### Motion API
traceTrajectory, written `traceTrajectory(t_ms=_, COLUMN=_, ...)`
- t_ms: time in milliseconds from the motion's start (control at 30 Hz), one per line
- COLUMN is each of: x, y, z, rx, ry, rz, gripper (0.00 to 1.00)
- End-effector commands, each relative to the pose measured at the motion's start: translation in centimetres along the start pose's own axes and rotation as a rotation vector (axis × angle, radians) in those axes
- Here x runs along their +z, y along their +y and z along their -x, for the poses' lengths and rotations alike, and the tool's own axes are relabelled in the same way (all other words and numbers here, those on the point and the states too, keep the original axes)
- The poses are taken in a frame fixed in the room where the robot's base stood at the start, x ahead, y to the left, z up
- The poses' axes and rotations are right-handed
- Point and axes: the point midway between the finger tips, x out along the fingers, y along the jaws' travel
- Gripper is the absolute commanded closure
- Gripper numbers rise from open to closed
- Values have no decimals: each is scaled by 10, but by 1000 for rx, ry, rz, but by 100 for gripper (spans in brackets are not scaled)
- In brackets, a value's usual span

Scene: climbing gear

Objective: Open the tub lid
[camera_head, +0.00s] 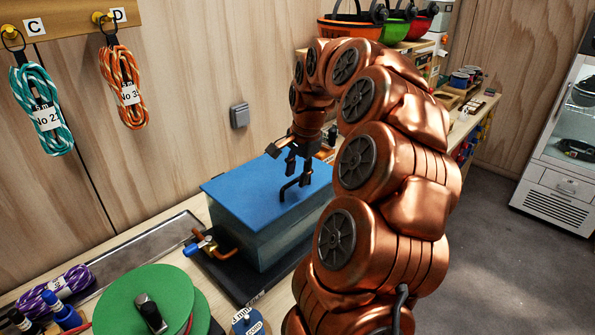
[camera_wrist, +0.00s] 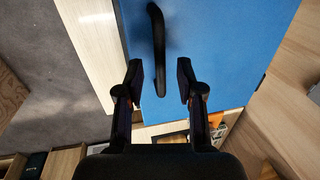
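The tub (camera_head: 262,226) is a clear, bluish box on a dark base on the bench. Its flat blue lid (camera_head: 247,192) lies shut on top and also fills much of the wrist view (camera_wrist: 215,45). A black bar handle (camera_head: 294,189) stands on the lid near its right side. In the wrist view the handle (camera_wrist: 158,50) runs up from between my fingertips. My gripper (camera_head: 298,168) is above the lid, pointing down, with its fingers apart on either side of the handle's near end (camera_wrist: 160,80). The fingers do not touch the handle in the wrist view.
A tap with a blue lever (camera_head: 200,244) and copper pipe is at the tub's left. A green reel (camera_head: 146,303) stands in front, with a purple rope (camera_head: 55,290) to its left. Coiled ropes hang on the wall; helmets (camera_head: 350,28) sit behind my arm.

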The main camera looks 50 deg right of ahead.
Motion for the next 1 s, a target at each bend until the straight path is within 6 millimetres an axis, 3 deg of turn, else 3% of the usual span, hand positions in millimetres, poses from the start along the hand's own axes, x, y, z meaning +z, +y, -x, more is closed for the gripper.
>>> traceTrajectory(t_ms=400, x=0, y=0, z=-6, rx=-2, ry=1, rz=0, gripper=63)
traceTrajectory(t_ms=767, x=0, y=0, z=-6, rx=-1, ry=0, rz=0, gripper=100)
traceTrajectory(t_ms=1000, x=0, y=0, z=-6, rx=-1, ry=0, rz=0, gripper=100)
